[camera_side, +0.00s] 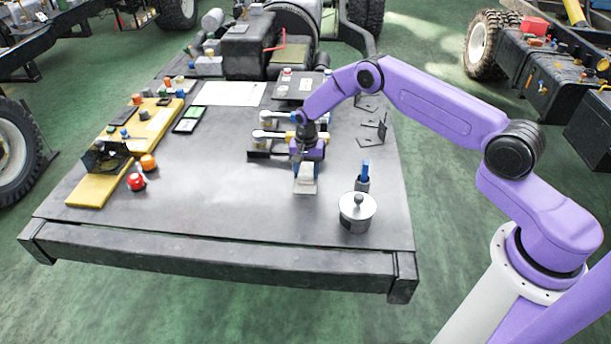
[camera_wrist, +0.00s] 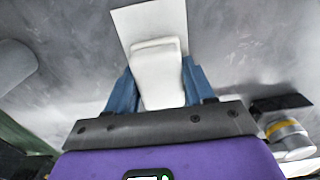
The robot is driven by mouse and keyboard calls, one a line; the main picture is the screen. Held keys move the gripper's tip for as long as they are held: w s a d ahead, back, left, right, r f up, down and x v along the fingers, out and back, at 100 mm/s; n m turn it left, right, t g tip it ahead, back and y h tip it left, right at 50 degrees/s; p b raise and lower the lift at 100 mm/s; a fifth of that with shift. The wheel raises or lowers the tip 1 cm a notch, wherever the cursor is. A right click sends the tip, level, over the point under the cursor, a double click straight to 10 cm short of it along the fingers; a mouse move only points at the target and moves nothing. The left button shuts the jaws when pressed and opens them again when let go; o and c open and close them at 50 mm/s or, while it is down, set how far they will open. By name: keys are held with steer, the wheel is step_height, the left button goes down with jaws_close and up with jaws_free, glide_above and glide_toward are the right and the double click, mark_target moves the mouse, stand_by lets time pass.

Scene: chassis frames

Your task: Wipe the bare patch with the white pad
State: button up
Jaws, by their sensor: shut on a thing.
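The white pad (camera_wrist: 158,75) is between the two blue fingers of my gripper (camera_wrist: 160,92) in the wrist view, and the gripper is shut on it. In the side view my gripper (camera_side: 306,172) points down at the tabletop, right of the middle. The bare patch (camera_wrist: 148,24) is a pale rectangle beyond the pad in the wrist view; the pad hides part of it. In the side view the patch (camera_side: 305,187) shows just in front of the gripper. Whether the pad touches the patch cannot be told.
A lidded metal pot (camera_side: 357,212) and a blue-handled item (camera_side: 365,172) stand to the right. Cylindrical parts (camera_side: 270,134) lie behind the gripper. Black brackets (camera_side: 371,141) lie at the right edge. A yellow board (camera_side: 88,190) lies at left. The tabletop between is clear.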

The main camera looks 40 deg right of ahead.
steer(key=shift+w+d, duration=0.85)
steer(key=shift+d, duration=0.05)
steer(key=shift+r, duration=4.05)
